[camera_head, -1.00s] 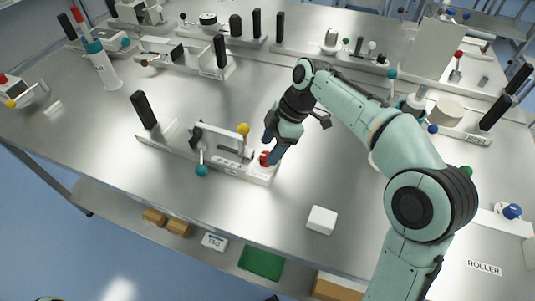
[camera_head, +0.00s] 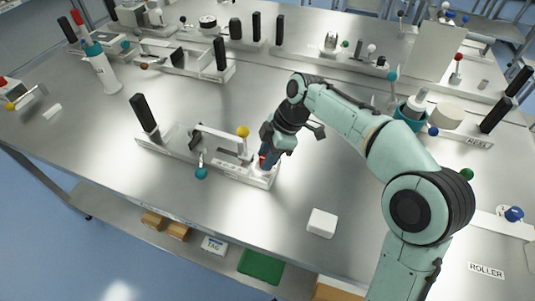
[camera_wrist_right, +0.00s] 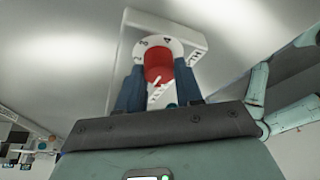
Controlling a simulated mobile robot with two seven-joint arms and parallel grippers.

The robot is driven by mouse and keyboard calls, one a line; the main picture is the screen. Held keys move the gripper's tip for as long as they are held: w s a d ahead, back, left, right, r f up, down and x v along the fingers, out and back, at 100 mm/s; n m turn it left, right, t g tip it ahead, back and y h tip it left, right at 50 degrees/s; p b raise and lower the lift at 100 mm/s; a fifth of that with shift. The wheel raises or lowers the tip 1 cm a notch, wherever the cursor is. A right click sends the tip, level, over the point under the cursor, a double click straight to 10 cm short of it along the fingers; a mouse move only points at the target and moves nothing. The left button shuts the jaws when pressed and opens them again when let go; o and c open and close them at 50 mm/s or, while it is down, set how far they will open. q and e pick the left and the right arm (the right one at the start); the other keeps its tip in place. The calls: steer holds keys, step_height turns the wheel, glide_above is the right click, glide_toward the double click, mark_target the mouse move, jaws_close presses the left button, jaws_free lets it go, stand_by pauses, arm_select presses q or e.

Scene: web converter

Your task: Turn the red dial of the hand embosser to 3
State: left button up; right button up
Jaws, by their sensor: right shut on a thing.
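The hand embosser (camera_head: 205,155) is a pale machine on a long base, with a black upright handle, a yellow ball knob and a teal ball knob. Its red dial (camera_wrist_right: 157,66) sits at the right end of the base, on a white disc with printed numbers (camera_wrist_right: 165,42); a 4 shows near the top and a 3 to its left. My right gripper (camera_head: 264,163) is over that end, and its two blue fingers (camera_wrist_right: 160,90) are shut on the red dial from both sides. In the head view the fingers mostly hide the dial. My left gripper is not in view.
A white block (camera_head: 322,222) lies on the metal table right of the embosser. A white and teal bottle (camera_head: 100,65) stands at the back left. Other machines line the back. The table front, left of the white block, is clear.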

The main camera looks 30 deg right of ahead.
steer(key=shift+m, duration=0.3)
steer(key=shift+m+t+h+b, duration=0.3)
steer(key=shift+m+t+b, duration=0.1)
steer(key=shift+m, duration=0.5)
steer(key=m+t, duration=0.1)
steer(key=m, duration=0.1)
steer(key=shift+s+a+m, duration=0.1)
steer(key=shift+m, duration=0.2)
steer(key=m+h, duration=0.1)
steer(key=m, duration=0.2)
steer(key=m+t+h, duration=0.1)
steer(key=m, duration=0.2)
steer(key=shift+a+h, duration=0.1)
steer(key=shift+h, duration=0.2)
steer(key=m+h, duration=0.1)
steer(key=m, duration=0.2)
steer(key=m+h, duration=0.1)
steer(key=m, duration=0.1)
steer(key=shift+a+m+b, duration=0.15)
steer(key=shift+m+b, duration=0.2)
steer(key=shift+m, duration=0.05)
steer(key=m+h, duration=0.1)
steer(key=m, duration=0.1)
steer(key=m+h, duration=0.1)
steer(key=m, duration=0.2)
steer(key=shift+a+g+b, duration=0.1)
steer(key=shift+g+b, duration=0.2)
steer(key=shift+m, duration=0.3)
steer(key=o, duration=1)
